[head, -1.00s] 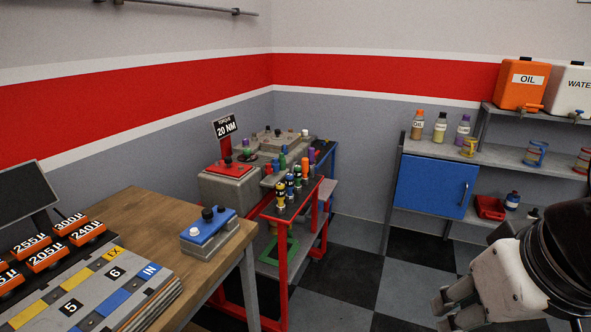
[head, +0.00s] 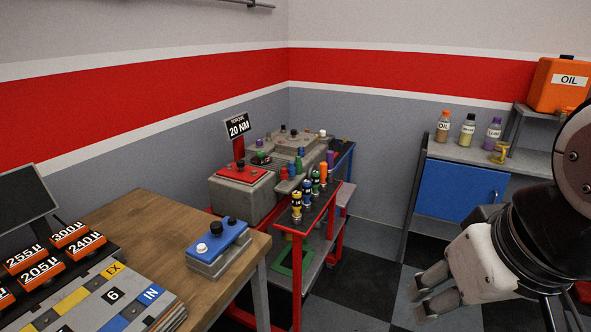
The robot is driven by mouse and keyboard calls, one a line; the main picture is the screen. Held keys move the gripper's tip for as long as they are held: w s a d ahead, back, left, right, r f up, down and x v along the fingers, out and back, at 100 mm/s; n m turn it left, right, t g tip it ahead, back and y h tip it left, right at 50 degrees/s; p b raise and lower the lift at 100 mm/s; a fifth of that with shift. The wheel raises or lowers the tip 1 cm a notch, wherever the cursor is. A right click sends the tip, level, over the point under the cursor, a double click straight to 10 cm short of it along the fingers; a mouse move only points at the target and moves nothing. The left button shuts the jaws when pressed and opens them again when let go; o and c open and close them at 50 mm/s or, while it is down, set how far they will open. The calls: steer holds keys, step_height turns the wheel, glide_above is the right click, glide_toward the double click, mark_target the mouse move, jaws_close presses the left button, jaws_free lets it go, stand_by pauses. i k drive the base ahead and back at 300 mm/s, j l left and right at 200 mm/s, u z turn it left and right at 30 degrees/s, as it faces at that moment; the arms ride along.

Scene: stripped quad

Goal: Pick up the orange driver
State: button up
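The orange driver (head: 323,172) stands upright near the far end of a row of drivers on the narrow top of a red cart (head: 333,215). My gripper (head: 420,300) is at the lower right, well to the right of the cart and nearer to me. Its fingers are apart, with nothing between them.
A wooden bench (head: 150,222) with a blue-topped box (head: 218,245) is at the left, close to the cart. A grey machine (head: 243,195) stands behind the cart. A blue cabinet (head: 458,190) is at the right. Checkered floor is clear between cart and cabinet.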

mark_target(323, 165)
steer(key=i+j, duration=0.1)
steer(key=i, duration=0.35)
steer(key=i+j, duration=0.15)
steer(key=i, duration=0.25)
